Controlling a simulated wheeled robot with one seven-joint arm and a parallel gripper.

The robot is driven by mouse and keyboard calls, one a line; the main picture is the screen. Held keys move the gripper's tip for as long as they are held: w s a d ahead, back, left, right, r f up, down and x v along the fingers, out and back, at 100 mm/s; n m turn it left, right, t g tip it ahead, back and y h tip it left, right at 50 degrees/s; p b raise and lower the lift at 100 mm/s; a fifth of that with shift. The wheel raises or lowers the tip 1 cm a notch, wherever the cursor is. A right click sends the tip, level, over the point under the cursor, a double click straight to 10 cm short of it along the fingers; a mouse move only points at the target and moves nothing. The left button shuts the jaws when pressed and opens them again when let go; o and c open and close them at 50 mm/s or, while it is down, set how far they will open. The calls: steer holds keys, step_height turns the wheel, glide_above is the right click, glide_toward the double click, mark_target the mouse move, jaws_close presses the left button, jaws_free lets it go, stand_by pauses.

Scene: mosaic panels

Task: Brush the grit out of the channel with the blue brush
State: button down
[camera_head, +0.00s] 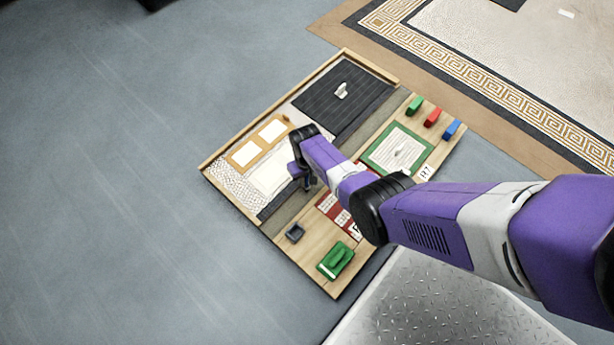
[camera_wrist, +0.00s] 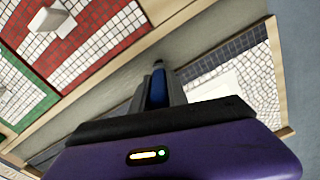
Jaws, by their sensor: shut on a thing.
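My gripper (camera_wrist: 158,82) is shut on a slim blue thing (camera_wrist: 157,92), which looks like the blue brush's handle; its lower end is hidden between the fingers. In the head view my gripper (camera_head: 308,182) hangs over the middle of the board, mostly hidden by my arm. The channel (camera_wrist: 112,90) is a grey strip running diagonally between the tiled panels, below my fingertips in the wrist view. Part of it shows in the head view (camera_head: 284,213). I cannot make out grit in it. Whether the brush touches the channel cannot be told.
Green (camera_head: 414,105), red (camera_head: 432,117) and blue (camera_head: 452,129) blocks stand at the board's right. A green-bordered panel (camera_head: 376,163) and a dark panel (camera_head: 325,104) flank the channel. A small dark tray (camera_head: 295,233) and a green object (camera_head: 336,261) sit at the front.

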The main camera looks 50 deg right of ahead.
steer(key=shift+r+p, duration=1.9)
steer(key=shift+r, duration=0.35)
